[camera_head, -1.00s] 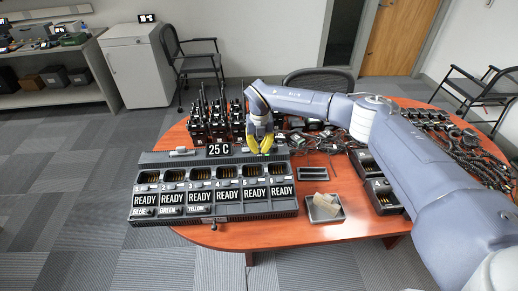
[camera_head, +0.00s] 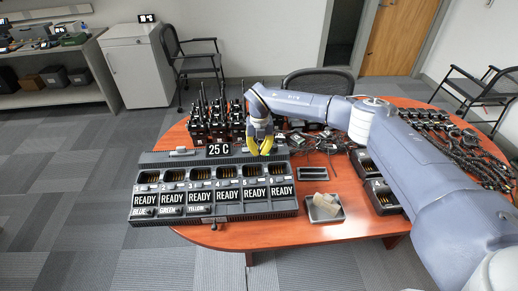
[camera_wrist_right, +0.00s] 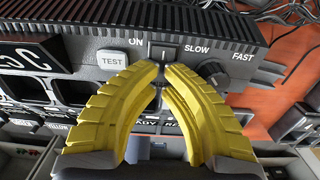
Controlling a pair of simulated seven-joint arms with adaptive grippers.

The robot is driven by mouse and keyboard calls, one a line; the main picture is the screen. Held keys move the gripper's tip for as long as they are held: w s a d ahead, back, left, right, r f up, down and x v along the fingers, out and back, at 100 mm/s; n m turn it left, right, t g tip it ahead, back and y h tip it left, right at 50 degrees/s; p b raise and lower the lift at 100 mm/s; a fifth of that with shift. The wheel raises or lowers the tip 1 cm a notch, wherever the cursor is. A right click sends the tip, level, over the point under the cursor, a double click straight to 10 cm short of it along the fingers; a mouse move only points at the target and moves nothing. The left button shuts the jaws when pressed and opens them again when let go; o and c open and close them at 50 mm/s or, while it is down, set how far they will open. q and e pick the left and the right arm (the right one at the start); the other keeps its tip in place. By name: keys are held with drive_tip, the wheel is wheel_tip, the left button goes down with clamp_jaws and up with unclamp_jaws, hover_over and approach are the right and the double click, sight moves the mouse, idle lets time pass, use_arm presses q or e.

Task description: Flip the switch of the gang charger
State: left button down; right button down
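The gang charger (camera_head: 215,195) is a long dark unit at the front left of the table, with a row of bays marked READY and a "25 C" display. In the right wrist view, its top panel (camera_wrist_right: 90,60) shows a black switch (camera_wrist_right: 164,50) with a light line, beside the word ON. My right gripper (camera_head: 260,146) has yellow fingers over the charger's back right part. In the wrist view its fingertips (camera_wrist_right: 162,70) are almost together, just in front of the switch, with nothing held between them. Contact with the switch cannot be told. My left gripper is out of view.
A white TEST button (camera_wrist_right: 113,60) lies left of the switch and a round SLOW–FAST knob (camera_wrist_right: 212,73) right of it. Several radios (camera_head: 210,127) stand behind the charger. A small tray (camera_head: 324,217) sits to its right, with cables (camera_head: 470,150) farther right.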

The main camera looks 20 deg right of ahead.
sight(259, 151)
drive_tip(key=shift+r, duration=3.35)
